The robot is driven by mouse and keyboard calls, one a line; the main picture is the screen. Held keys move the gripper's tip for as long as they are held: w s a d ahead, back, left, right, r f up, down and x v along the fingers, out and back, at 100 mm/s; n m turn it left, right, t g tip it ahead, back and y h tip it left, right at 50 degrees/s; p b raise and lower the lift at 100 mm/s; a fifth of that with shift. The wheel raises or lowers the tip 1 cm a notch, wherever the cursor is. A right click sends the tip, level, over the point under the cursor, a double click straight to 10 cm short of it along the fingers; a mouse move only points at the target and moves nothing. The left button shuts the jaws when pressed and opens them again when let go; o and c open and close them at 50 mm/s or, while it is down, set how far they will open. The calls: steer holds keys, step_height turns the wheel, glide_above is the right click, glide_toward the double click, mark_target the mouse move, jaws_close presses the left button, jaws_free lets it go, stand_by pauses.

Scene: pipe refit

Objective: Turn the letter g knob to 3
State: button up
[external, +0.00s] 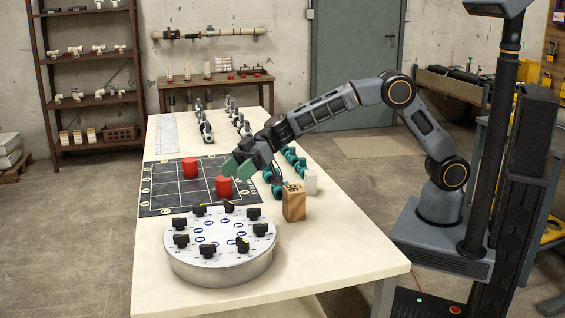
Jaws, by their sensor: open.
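A round white-topped dial plate (220,251) stands on the near part of the table. Several black knobs with yellow marks sit in a ring on it, one at the front right (243,245) and one at the back (229,206). The letters beside the knobs are too small to read, so I cannot tell which is g or where it points. My gripper (233,172) has green fingers and is open, above the black grid mat (160,202), just behind a red cylinder (224,187). I cannot tell if it touches the cylinder. It is apart from the knobs.
Another red cylinder (190,168) stands on the mat. A wooden block (294,203), a white block (311,182) and teal fittings (294,158) stand to the right of the mat. Grey pipe fittings (206,130) are further back. The table's front right corner is clear.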

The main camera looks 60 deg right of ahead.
mark_target(228, 201)
steer(key=f+n, duration=0.1)
steer(key=f, duration=0.2)
steer(key=f+n, duration=0.1)
steer(key=f, duration=0.2)
steer(key=shift+w+f, duration=0.2)
steer(key=shift+f, duration=0.15)
steer(key=shift+w+a+f+t+p, duration=0.2)
steer(key=shift+a+f+t+p, duration=0.15)
steer(key=shift+a, duration=0.4)
steer(key=shift+w+a+f, duration=0.15)
steer(key=shift+a+f, duration=0.2)
steer(key=shift+a, duration=0.25)
